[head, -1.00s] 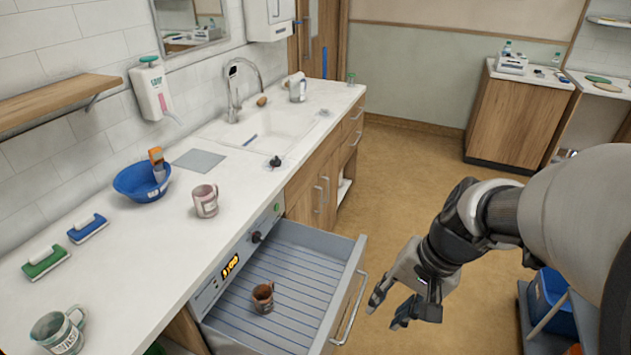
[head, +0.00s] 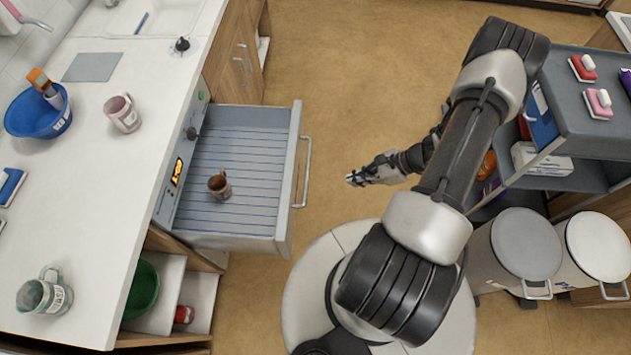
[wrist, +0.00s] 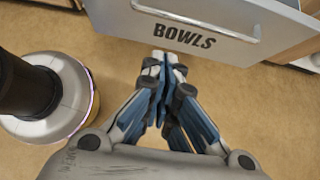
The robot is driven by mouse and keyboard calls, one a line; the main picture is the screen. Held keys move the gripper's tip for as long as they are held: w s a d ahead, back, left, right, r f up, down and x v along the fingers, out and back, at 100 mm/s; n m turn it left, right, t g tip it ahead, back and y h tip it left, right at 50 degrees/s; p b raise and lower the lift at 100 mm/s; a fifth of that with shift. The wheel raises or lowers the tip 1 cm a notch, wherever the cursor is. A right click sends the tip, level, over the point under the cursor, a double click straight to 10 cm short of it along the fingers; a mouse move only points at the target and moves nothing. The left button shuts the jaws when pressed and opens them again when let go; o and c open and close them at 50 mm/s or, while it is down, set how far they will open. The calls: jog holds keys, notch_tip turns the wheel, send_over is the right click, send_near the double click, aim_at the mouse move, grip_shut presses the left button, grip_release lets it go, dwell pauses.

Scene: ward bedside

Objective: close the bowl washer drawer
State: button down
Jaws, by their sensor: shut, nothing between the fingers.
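The bowl washer drawer (head: 245,175) is pulled out from under the counter, with a brown mug (head: 219,185) standing on its ribbed floor. Its metal handle (head: 305,172) is on the front panel. In the wrist view the drawer front (wrist: 215,30) reads "BOWLS", with the handle (wrist: 195,18) above the lettering. My gripper (head: 352,180) is shut and empty, to the right of the drawer front and apart from the handle. In the wrist view my gripper (wrist: 163,58) has its fingertips together just below the lettering; whether they touch the panel I cannot tell.
The counter (head: 95,190) holds a blue bowl (head: 38,118), a pink mug (head: 122,113) and a grey-green mug (head: 44,294). A grey cart (head: 590,125) and lidded bins (head: 525,245) stand at the right. Floor is clear beyond the drawer.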

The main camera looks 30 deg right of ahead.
jog(key=a+r+b+x, duration=0.1)
jog(key=b+x, duration=0.2)
jog(key=x, duration=1)
jog(key=shift+w+a, duration=0.25)
jog(key=shift+w, duration=0.15)
jog(key=shift+a+b, duration=0.1)
jog(key=shift+b, duration=0.2)
